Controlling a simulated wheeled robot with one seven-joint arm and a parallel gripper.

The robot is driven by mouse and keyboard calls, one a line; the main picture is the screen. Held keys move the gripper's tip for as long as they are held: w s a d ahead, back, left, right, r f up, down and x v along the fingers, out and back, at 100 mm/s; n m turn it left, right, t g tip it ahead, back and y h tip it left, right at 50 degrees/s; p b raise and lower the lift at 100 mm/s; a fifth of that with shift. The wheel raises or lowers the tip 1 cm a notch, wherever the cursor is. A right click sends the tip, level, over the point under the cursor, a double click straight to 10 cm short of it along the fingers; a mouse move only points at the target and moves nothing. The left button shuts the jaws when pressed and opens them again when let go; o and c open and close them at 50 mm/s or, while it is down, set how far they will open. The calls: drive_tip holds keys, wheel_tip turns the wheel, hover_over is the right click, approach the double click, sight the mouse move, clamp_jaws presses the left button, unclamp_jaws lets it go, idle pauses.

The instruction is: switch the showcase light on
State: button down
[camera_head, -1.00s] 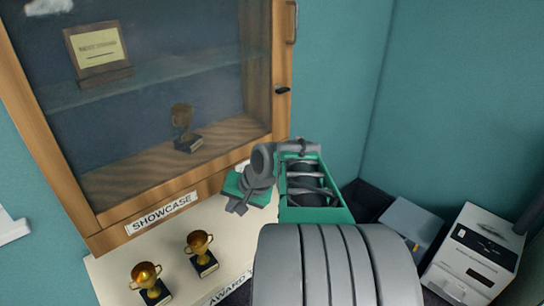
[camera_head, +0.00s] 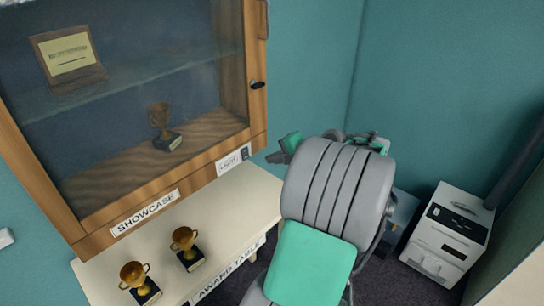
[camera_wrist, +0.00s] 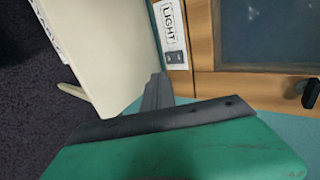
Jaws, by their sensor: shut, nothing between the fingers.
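The wooden showcase (camera_head: 192,170) hangs above the award table, and its inside behind the glass looks dim. Its lower frame carries a LIGHT label (camera_head: 228,162) with a small switch (camera_head: 245,153) beside it, near the right corner. In the wrist view the label (camera_wrist: 170,23) and the grey switch plate (camera_wrist: 175,57) show at top centre. My gripper (camera_head: 277,157) is just right of the showcase's lower right corner. Its dark fingers (camera_wrist: 157,92) are shut and empty, close to the switch in the wrist view. I cannot tell whether they touch the frame. The switch's position is too small to read.
Two gold trophies, one at the left (camera_head: 138,277) and one at the right (camera_head: 187,245), stand on the award table (camera_head: 235,205). A dark door handle (camera_head: 257,85) sticks out on the showcase's right side. A white machine (camera_head: 447,235) stands at the right.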

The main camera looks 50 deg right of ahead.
sight(245, 154)
drive_tip(key=x, duration=0.3)
drive_tip(key=r+p+x, duration=0.1)
drive_tip(key=x, duration=0.2)
drive_tip(key=w+p+x, duration=0.1)
drive_tip(key=x, duration=0.3)
drive_tip(key=shift+r, duration=0.2)
drive_tip(key=shift+w, duration=0.1)
drive_tip(key=shift+w, duration=0.1)
drive_tip(key=shift+r+p, duration=0.7)
drive_tip(key=shift+r, duration=0.2)
drive_tip(key=shift+f, duration=0.1)
